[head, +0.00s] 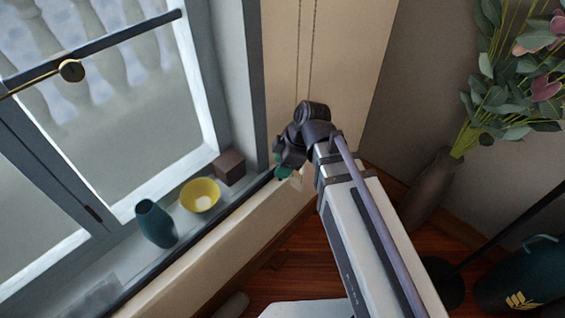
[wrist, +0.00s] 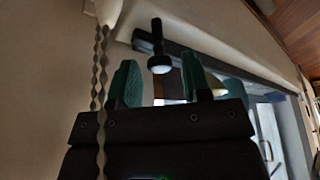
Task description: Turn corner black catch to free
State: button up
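A black catch (wrist: 157,40) with a pale rounded tip shows in the wrist view, near the end of a dark rail and ahead of my gripper. My gripper (wrist: 159,83) has two teal fingers standing apart, with a clear gap between them. The catch lines up with this gap in the picture; I cannot tell its depth, and no finger is seen touching it. In the head view my gripper (head: 284,170) is at the corner end of the sill, and my arm hides the catch there.
A dark brown box (head: 229,167), a yellow bowl (head: 201,195) and a teal vase (head: 156,223) stand on the window sill. Bead cords (wrist: 100,75) hang close left of my gripper. A tall brown vase (head: 431,190) with flowers stands right of my arm.

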jog(key=shift+o, duration=0.5)
jog(key=shift+r, duration=0.2)
jog(key=p+v, duration=1)
jog(key=shift+d+r, duration=0.15)
jog(key=shift+d, duration=0.05)
